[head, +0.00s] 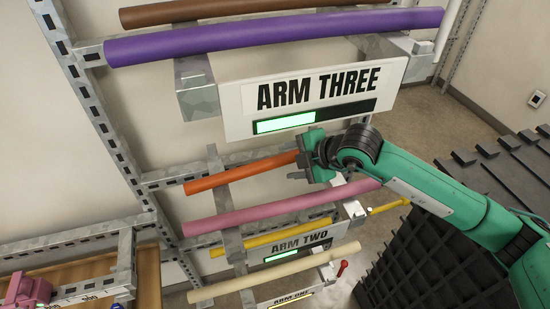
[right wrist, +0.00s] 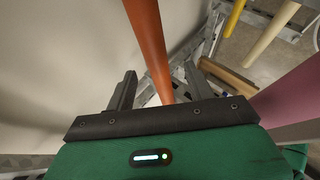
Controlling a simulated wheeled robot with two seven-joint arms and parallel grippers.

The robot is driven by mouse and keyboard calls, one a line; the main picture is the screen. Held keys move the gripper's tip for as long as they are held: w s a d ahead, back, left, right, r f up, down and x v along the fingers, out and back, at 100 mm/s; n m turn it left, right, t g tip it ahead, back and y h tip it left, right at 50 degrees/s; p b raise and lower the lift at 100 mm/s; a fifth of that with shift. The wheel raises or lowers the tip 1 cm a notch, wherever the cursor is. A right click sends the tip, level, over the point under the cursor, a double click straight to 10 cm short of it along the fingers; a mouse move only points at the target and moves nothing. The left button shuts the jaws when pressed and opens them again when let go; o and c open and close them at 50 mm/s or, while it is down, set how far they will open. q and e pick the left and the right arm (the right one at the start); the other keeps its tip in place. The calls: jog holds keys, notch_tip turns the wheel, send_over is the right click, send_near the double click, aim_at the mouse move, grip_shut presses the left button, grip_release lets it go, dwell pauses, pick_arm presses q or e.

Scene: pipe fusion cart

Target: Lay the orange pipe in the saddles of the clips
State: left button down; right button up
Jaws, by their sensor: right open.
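The orange pipe (head: 240,171) lies on the rack's metal arm below the ARM THREE sign in the head view. Its right part is hidden behind my right gripper (head: 298,165). In the right wrist view the orange pipe (right wrist: 150,45) runs between the two open fingers of my right gripper (right wrist: 157,90), with a gap on either side; it is not clamped. No clip saddles can be made out for sure; a pink block (head: 28,290) sits at the lower left in the head view. My left gripper is not in view.
A purple pipe (head: 270,35) and a brown pipe (head: 230,8) lie above. Pink (head: 265,212), yellow (head: 270,238) and cream (head: 275,272) pipes lie below. The ARM THREE sign (head: 315,95) overhangs just above my right gripper. A dark ribbed block (head: 425,260) stands at right.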

aim_at(280, 161)
jog(key=shift+w+a+f+p, duration=0.35)
jog(key=shift+w+a+p, duration=0.15)
jog(key=shift+a, duration=0.1)
jog(key=shift+w+a+f+p, duration=0.35)
jog(key=shift+a+p, duration=0.1)
jog(key=shift+a, duration=0.1)
jog(key=shift+w+a+f, duration=0.15)
jog(key=shift+a+f, duration=0.05)
jog(key=shift+f, duration=0.25)
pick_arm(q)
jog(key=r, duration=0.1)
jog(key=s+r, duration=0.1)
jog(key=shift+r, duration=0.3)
pick_arm(e)
grip_shut()
